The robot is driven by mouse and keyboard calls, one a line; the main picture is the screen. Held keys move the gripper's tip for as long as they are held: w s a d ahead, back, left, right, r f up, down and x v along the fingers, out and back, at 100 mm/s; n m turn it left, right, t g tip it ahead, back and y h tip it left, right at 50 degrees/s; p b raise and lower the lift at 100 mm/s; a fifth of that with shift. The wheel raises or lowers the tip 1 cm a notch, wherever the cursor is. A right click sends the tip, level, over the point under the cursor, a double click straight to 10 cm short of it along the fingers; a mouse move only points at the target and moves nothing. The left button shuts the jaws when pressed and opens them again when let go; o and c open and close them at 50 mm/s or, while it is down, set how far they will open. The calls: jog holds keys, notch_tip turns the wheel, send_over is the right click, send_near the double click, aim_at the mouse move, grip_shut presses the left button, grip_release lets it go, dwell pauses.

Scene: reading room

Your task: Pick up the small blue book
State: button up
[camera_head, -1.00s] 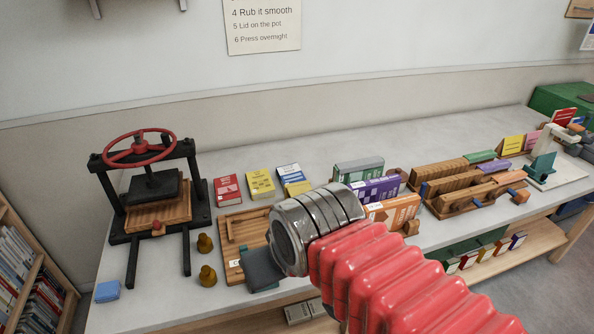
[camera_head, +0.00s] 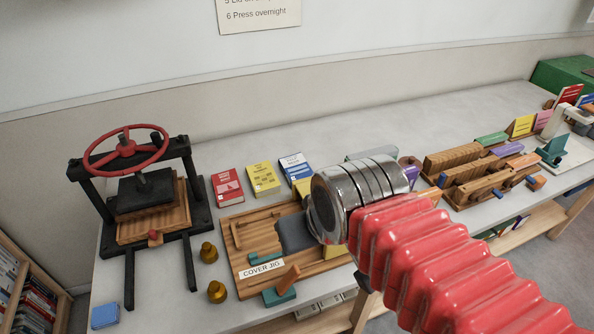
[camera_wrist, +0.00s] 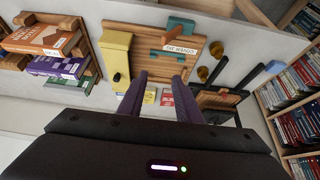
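A small blue-and-white book (camera_head: 295,167) lies at the right end of a row of small books on the table. It stays apart from my gripper, and I cannot make it out in the wrist view. My gripper (camera_wrist: 158,98) is open, its two dark fingers spread with nothing held between them. In the head view one grey finger (camera_head: 295,232) shows over the wooden cover jig, in front of the row; my wrist hides the other.
A red book (camera_head: 227,187) and a yellow book (camera_head: 263,179) lie left of the blue-and-white one. A press (camera_head: 150,200) with a red wheel stands left. A plain blue block (camera_head: 105,315) lies at the front left. Wooden racks (camera_head: 470,165) stand right.

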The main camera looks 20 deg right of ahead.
jog(key=shift+o, duration=0.5)
jog(key=o, duration=0.3)
jog(key=shift+w+r, duration=0.2)
jog(key=shift+w, duration=0.2)
jog(key=o, duration=0.9)
jog(key=w, duration=0.3)
jog(key=w+d+r, duration=0.1)
jog(key=w, duration=0.2)
jog(key=w+d+r, duration=0.1)
jog(key=w, duration=0.3)
jog(key=shift+d+r, duration=0.1)
jog(key=shift+d, duration=0.05)
jog(key=shift+o, duration=1.3)
jog(key=w+d+f, duration=0.1)
jog(key=w+d, duration=0.2)
jog(key=w, duration=0.7)
jog(key=shift+g, duration=0.3)
jog(key=w+d+f, duration=0.5)
jog(key=w+f, duration=0.1)
jog(key=w, duration=0.3)
jog(key=w+d+f, duration=0.5)
jog(key=w+f, duration=0.2)
jog(key=w, duration=0.3)
jog(key=shift+w+g, duration=0.15)
jog(key=shift+g, duration=0.15)
